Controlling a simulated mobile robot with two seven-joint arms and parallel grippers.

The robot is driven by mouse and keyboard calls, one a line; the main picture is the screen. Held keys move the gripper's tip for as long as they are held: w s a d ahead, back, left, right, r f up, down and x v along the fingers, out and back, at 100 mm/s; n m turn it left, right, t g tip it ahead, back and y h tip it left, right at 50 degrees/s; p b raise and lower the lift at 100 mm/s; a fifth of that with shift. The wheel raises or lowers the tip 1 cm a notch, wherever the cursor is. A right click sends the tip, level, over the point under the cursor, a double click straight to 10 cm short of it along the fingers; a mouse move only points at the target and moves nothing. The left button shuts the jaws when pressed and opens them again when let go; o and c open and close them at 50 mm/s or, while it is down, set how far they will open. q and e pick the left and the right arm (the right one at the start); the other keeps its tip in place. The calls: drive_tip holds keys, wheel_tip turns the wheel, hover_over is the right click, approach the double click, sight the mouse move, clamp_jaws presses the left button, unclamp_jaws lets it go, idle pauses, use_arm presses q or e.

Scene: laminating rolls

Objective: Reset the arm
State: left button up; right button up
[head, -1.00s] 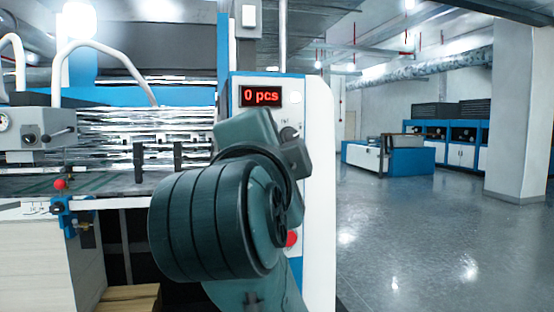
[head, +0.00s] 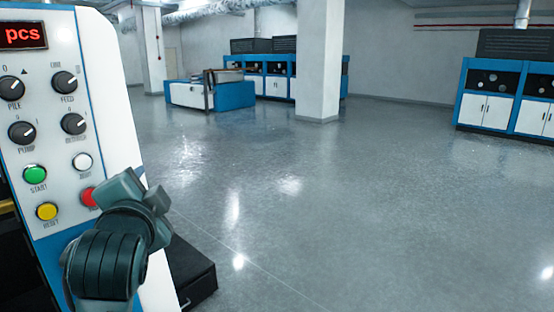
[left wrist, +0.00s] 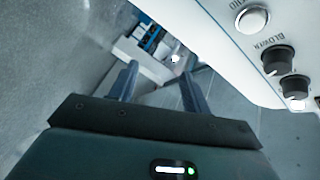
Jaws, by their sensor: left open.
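My left arm reaches up in front of the control panel (head: 105,130) at the left of the head view. My left gripper (head: 146,190) is close to the panel's right edge, by the red button, which it partly covers. In the left wrist view my left gripper (left wrist: 158,82) shows two fingers apart with nothing between them. The panel's white face, with a button and dark knobs (left wrist: 278,60), lies to the right of the fingers there. My right gripper is in neither view.
The panel carries several knobs, a green button (head: 35,174), a yellow button (head: 47,211) and a red display (head: 22,35). A dark box (head: 190,275) stands on the floor beside it. A pillar (head: 318,60) and blue-white machines (head: 490,95) stand far back. The grey floor between is clear.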

use_arm(q)
drive_tip(key=s+d+f+n+g+h+p, duration=0.1)
drive_tip(key=s+d+f+g+h, duration=0.15)
drive_tip(key=f, duration=0.95)
drive_tip(key=s+d+f+n+g+h+p, duration=0.1)
drive_tip(key=d+f+h, duration=0.15)
drive_tip(key=f, duration=0.95)
drive_tip(key=s+d+f+n+g+h, duration=0.1)
drive_tip(key=s+f+n, duration=0.1)
drive_tip(key=s+f, duration=0.6)
drive_tip(key=s+d+f+n+g+h+p, duration=0.1)
drive_tip(key=s+f+n, duration=0.2)
drive_tip(key=s+f, duration=0.5)
drive_tip(key=shift+s+h, duration=0.25)
drive_tip(key=shift+h, duration=0.15)
